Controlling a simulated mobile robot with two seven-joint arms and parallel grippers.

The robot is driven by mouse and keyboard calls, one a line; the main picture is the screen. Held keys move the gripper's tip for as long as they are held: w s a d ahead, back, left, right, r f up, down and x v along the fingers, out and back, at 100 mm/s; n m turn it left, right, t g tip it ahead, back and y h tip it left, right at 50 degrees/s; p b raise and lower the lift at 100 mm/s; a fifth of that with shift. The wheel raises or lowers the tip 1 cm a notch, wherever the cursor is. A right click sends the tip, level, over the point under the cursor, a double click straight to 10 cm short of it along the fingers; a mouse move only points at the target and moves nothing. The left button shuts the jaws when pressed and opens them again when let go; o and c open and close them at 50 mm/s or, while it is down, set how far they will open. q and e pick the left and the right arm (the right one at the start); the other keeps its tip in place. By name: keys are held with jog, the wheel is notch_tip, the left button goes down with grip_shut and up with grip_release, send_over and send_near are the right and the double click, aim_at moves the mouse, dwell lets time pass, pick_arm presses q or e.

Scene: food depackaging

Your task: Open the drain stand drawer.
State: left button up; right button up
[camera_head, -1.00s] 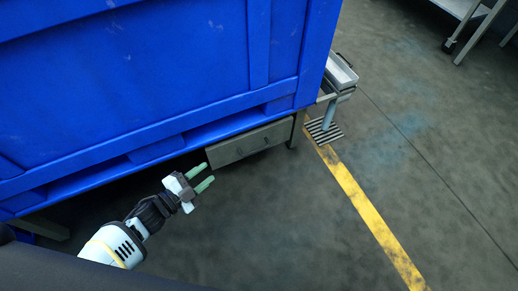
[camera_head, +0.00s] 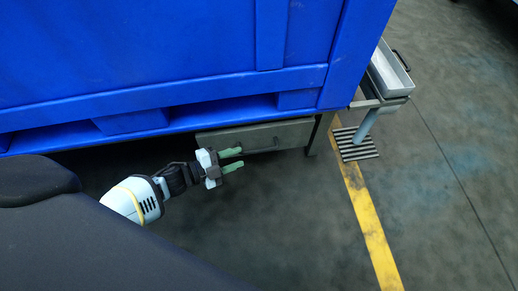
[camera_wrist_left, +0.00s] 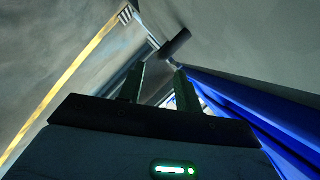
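The drain stand drawer (camera_head: 225,140) is a grey box front under the blue bin, and it looks shut. A small dark handle shows on its front in the head view. My left gripper (camera_head: 241,158) is open and empty, with its two green fingers apart, just in front of the drawer's left part. The fingers point right, along the drawer front. In the left wrist view the open fingers (camera_wrist_left: 158,70) point towards a dark bar (camera_wrist_left: 175,44), which may be the handle, a little beyond the tips. My right gripper is not in view.
A large blue bin (camera_head: 160,50) stands above the drawer. A metal tray (camera_head: 392,72) and a floor grate (camera_head: 356,144) are to the right. A yellow line (camera_head: 372,220) crosses the floor. The floor in front of the drawer is clear.

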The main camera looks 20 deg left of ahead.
aim_at(250, 153)
pick_arm(q)
jog(key=shift+w+d+f, duration=0.1)
jog(key=shift+w+d, duration=0.15)
jog(key=shift+w, duration=0.05)
jog(key=b+x, duration=0.3)
jog(key=x, duration=0.3)
jog(key=shift+f, duration=0.1)
jog(key=shift+w+d, duration=0.2)
jog(key=shift+w, duration=0.1)
jog(key=c, duration=0.6)
grip_shut()
